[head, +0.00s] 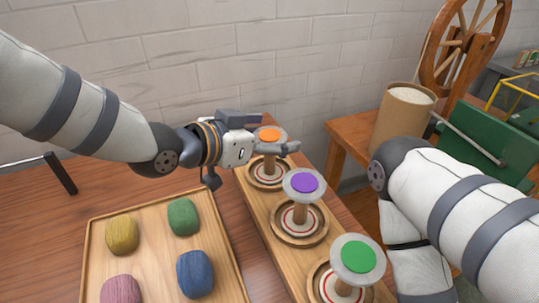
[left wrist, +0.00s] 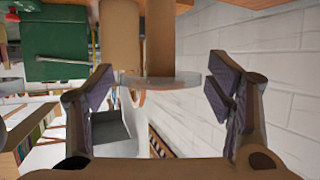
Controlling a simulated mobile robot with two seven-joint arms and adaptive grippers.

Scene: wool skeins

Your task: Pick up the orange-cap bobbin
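The orange-cap bobbin (head: 270,134) stands upright in the farthest ring holder of the wooden rack (head: 262,214). In the left wrist view, my left gripper (left wrist: 162,74) is open. The bobbin's pale flange (left wrist: 163,84) and brown stem (left wrist: 160,40) show between the two fingers, with gaps on both sides. Contact with the bobbin cannot be seen. My right arm is at the right, its gripper out of view.
A purple-cap bobbin (head: 304,184) and a green-cap bobbin (head: 357,258) stand nearer in the same rack. A wooden tray (head: 152,209) with several wool skeins lies left. A tan drum (head: 402,122) and spinning wheel (head: 462,50) stand right, a brick wall (head: 230,70) behind.

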